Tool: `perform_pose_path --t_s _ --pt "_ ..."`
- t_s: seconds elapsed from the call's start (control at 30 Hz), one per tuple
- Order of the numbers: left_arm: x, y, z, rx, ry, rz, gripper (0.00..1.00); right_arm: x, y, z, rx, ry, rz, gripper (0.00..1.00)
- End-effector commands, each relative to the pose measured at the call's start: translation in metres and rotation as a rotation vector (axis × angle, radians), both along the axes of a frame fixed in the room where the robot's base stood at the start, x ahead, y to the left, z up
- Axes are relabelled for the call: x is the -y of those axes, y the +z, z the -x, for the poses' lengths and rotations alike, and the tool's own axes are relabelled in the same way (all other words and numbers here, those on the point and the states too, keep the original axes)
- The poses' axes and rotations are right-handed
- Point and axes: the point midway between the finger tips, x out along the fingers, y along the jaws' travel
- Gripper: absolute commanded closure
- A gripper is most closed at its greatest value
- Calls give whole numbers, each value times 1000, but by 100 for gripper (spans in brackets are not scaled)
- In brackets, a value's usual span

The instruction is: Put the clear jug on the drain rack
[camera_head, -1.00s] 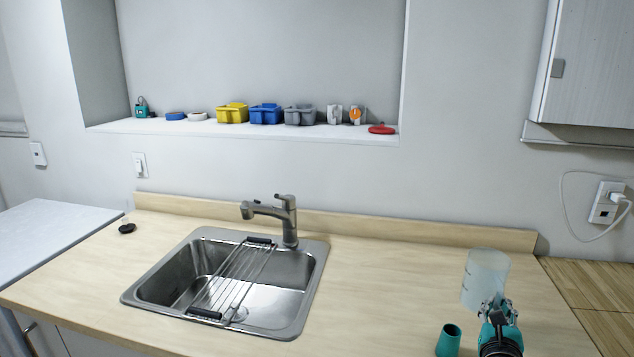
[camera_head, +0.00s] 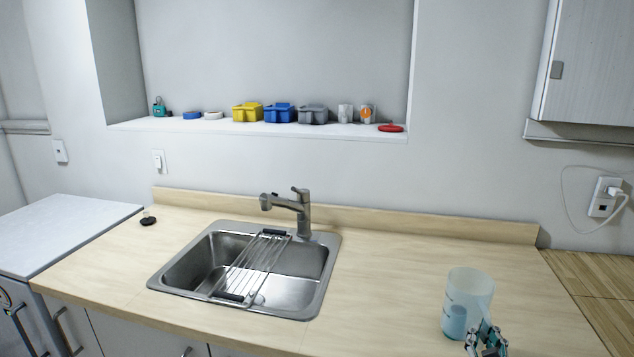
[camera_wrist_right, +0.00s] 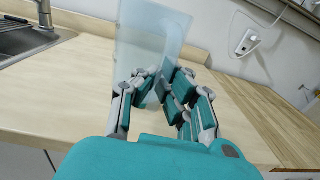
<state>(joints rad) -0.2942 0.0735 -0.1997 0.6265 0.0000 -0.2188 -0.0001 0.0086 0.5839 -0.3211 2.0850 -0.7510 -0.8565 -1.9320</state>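The clear jug (camera_head: 470,288) is upright over the right part of the counter in the head view. It also shows in the wrist view (camera_wrist_right: 145,50). My right gripper (camera_head: 484,334) is at its near side, with its teal and grey fingers (camera_wrist_right: 163,85) closed about the handle side; the exact grip is partly hidden. The drain rack (camera_head: 251,266), thin metal rods with black end bars, lies across the sink, well left of the jug, and looks empty. My left gripper is out of view.
A small dark item (camera_head: 148,221) is at the counter's left. The counter between sink and jug is clear. Tubs line the ledge.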

Motion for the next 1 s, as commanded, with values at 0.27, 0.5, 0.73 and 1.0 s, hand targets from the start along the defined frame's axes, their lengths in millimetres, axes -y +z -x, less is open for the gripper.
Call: perform_pose_path --t_s 0.27,0.5,0.73,1.0 --pt "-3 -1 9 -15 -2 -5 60 -74 -5 62 -1 170 -3 100" --pt "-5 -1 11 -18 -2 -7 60 -122 -6 101 2 279 -3 100" --pt "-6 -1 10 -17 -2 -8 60 -122 -10 105 -1 276 -3 100" --pt "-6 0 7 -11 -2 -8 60 -120 -33 160 -7 270 3 100"
